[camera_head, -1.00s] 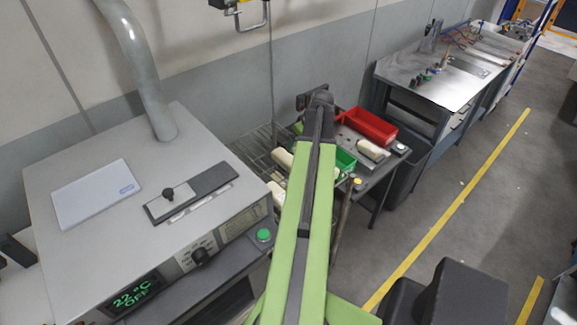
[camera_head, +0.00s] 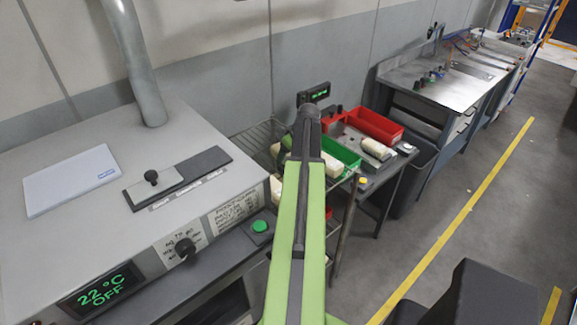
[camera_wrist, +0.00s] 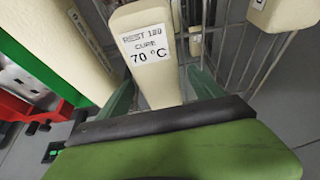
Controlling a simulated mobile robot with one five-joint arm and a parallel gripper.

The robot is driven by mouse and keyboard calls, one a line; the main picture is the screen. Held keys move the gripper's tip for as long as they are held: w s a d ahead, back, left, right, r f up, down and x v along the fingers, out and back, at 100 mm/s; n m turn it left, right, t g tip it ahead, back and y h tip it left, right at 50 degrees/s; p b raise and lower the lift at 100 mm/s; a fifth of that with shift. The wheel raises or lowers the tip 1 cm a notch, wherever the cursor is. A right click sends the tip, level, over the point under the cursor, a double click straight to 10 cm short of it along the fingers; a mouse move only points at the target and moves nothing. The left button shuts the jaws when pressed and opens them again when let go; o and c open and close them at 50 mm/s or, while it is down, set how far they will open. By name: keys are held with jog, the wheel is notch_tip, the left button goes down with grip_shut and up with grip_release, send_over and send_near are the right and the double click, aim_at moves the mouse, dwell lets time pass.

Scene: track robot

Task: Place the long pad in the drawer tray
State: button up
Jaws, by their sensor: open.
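Several cream blocks stand or lie on the wire rack and bench; I cannot tell which is the long pad. In the wrist view, one cream block (camera_wrist: 150,60) bears a label reading "REST 180 CURE 70 °C". My gripper (camera_wrist: 160,92) is open, with its two green fingers on either side of this block's near end. Contact is not clear. Another cream block (camera_wrist: 284,14) is at upper right, and a large cream surface fills the left side. In the head view my arm hides the gripper. I cannot make out a drawer tray for certain.
A grey oven (camera_head: 110,215) with a green "22 °C OFF" display stands at left. A wire rack (camera_head: 262,138) adjoins it. A green bin (camera_head: 345,157) and red bin (camera_head: 375,126) sit on the bench beyond. Open floor (camera_head: 400,235) lies at right.

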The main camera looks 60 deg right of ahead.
jog(key=c, duration=1.6)
notch_tip(320, 180, up, 5)
jog(key=p, duration=0.5)
jog(key=shift+f, duration=0.2)
jog(key=s+r+p, duration=0.2)
jog(key=s, duration=0.2)
jog(key=s+r+p, duration=0.2)
jog(key=s, duration=0.1)
jog(key=s+r+p, duration=0.2)
jog(key=s, duration=0.2)
jog(key=shift+s+d+r, duration=0.15)
jog(key=shift+s+d, duration=0.15)
